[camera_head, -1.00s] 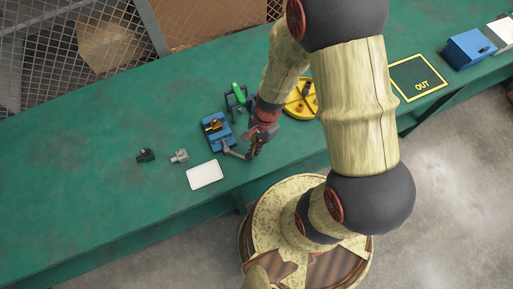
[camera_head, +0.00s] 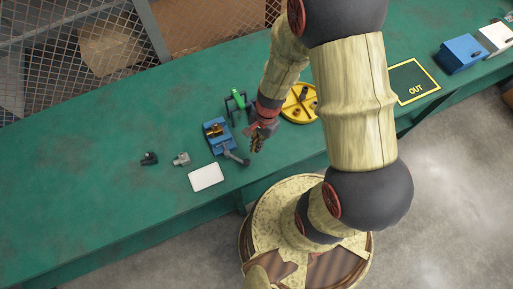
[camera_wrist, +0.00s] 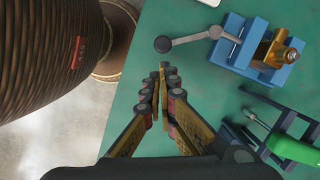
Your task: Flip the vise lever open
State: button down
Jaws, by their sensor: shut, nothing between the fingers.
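The blue vise (camera_head: 217,146) stands on the green bench with a brass-coloured part (camera_head: 212,129) in its jaws. It also shows at the upper right of the wrist view (camera_wrist: 240,57). Its grey lever (camera_head: 233,156) sticks out from the vise toward the bench's front edge and ends in a dark round knob (camera_head: 246,162). In the wrist view the lever (camera_wrist: 192,39) points left from the vise. My gripper (camera_head: 256,149) is shut and empty, to the right of the knob in the head view. In the wrist view its fingertips (camera_wrist: 163,68) are just below the knob, apparently apart from it.
A green-handled tool in a dark rack (camera_head: 238,101) and a yellow round tray (camera_head: 299,113) stand behind my gripper. A white card (camera_head: 206,177) and two small fittings (camera_head: 181,159) lie left of the lever. The far left bench is clear.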

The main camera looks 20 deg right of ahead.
jog(key=p+v, duration=0.4)
jog(key=v, duration=0.1)
jog(key=shift+w+r, duration=0.1)
jog(key=shift+r, duration=0.05)
dwell(0.5)
jog(key=s+r+n+t+b, duration=0.2)
jog(key=r+n, duration=0.2)
jog(key=r, duration=0.6)
jog(key=s+r+n+t+h+b, duration=0.1)
jog(key=r+n, duration=0.4)
jog(key=r, duration=0.5)
jog(key=s+r+n+t+h+b, duration=0.1)
jog(key=s+r+n+t+b, duration=0.2)
jog(key=r, duration=0.7)
jog(key=shift+s+d+r+n+t+b, duration=0.15)
jog(key=shift+s+d+n+t+b, duration=0.15)
jog(key=shift+n, duration=0.4)
